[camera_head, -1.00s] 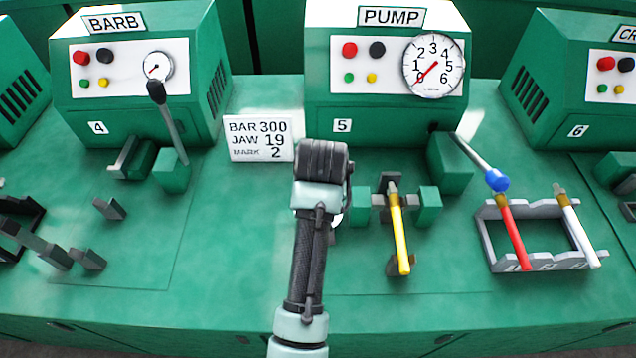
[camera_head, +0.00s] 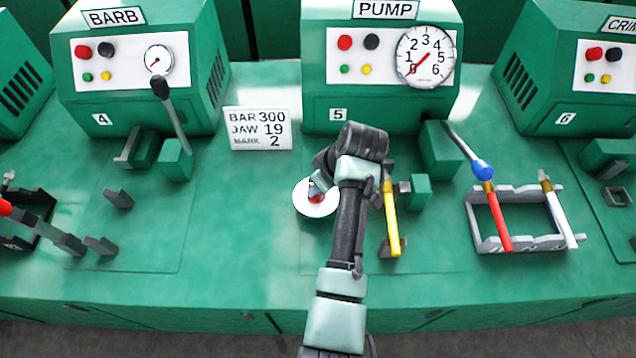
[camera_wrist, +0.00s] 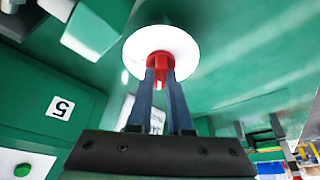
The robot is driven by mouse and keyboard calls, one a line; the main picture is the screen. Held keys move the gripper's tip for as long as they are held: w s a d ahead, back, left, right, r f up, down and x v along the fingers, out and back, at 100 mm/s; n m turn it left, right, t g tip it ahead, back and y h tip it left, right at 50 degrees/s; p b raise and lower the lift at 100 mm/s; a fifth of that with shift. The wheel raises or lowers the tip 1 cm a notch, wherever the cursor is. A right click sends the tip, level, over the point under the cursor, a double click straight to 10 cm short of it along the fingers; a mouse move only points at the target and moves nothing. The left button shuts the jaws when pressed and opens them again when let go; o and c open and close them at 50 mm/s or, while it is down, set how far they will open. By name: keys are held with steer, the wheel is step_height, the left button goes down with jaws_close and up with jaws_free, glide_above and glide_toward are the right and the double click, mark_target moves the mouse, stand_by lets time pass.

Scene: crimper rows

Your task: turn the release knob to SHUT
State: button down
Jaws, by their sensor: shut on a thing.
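The release knob (camera_head: 316,197) is small and red, on a white disc (camera_head: 309,209) on the green bench in front of the PUMP machine, left of the yellow-handled tool. In the wrist view the red knob (camera_wrist: 160,61) stands on the white disc (camera_wrist: 185,42). My gripper (camera_wrist: 162,78) has its two dark fingers on either side of the knob, shut on it. In the head view my gripper (camera_head: 318,184) is partly hidden by my wrist. No SHUT mark is readable on the disc.
The yellow-handled tool (camera_head: 391,220) lies close right of my wrist, by green blocks. A lever with a blue grip (camera_head: 482,169) and a rack (camera_head: 476,225) with red and white handles stand further right. The PUMP gauge (camera_head: 425,56) needle points near 0. Bench left of the disc is clear.

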stand_by(0.4)
steer(key=c, duration=0.8)
jaws_free()
steer(key=shift+c, duration=0.2)
steer(key=shift+r, duration=0.1)
steer(key=v, duration=1.2)
steer(key=shift+r, duration=0.4)
steer(key=shift+d, duration=0.1)
